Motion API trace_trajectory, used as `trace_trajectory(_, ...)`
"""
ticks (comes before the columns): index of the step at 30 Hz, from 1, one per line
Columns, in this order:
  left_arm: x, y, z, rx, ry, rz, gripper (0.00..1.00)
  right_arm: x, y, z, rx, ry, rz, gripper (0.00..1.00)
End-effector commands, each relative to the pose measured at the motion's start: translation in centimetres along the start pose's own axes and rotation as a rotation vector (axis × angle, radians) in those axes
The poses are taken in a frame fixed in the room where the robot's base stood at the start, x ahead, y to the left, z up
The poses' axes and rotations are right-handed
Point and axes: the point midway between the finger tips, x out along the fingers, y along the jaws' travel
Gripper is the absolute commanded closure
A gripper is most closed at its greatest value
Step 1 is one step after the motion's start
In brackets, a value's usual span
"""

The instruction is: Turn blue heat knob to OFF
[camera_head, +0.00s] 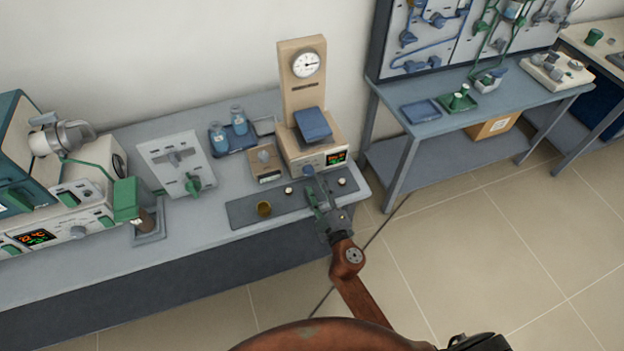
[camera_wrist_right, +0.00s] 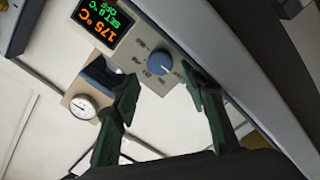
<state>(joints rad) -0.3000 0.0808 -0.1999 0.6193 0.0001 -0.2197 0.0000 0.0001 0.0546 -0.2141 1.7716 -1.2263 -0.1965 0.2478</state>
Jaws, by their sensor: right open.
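The blue heat knob (camera_head: 309,170) is on the front panel of the small beige furnace unit (camera_head: 287,150), left of its lit display (camera_head: 336,158). The wrist view shows the round blue knob (camera_wrist_right: 158,61) upside down, with marks around it. The display (camera_wrist_right: 99,22) there reads 175 °C, with SET 0 °C and OFF in green. My right gripper (camera_head: 319,188) is in front of the panel, just below the knob. In the wrist view its green fingers (camera_wrist_right: 161,76) are open, either side of the knob; I cannot tell contact. My left gripper is not in view.
A dark mat (camera_head: 240,213) lies in front of the unit, with a brass-coloured cup (camera_head: 264,208) on it. A larger furnace (camera_head: 75,205) is at far left. A gap separates the bench from the right table (camera_head: 540,103).

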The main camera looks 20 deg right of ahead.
Motion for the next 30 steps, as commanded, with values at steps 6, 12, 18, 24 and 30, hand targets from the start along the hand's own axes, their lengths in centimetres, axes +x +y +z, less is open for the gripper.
trace_trajectory(6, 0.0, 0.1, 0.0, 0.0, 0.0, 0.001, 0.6, -2.6, -0.2, 0.3, 0.001, -0.006, -0.004, 0.56)
trace_trajectory(12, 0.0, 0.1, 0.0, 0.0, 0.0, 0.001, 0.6, -3.2, -0.1, 0.2, -0.001, -0.004, -0.001, 0.56)
trace_trajectory(18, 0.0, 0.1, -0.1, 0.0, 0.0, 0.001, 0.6, -3.1, 0.0, 0.2, -0.001, -0.003, 0.0, 0.56)
trace_trajectory(24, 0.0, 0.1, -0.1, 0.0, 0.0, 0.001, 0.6, -3.1, 0.0, 0.1, -0.001, -0.002, 0.0, 0.56)
trace_trajectory(30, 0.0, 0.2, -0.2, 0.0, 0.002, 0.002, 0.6, -3.1, 0.0, 0.1, -0.001, -0.002, 0.0, 0.56)
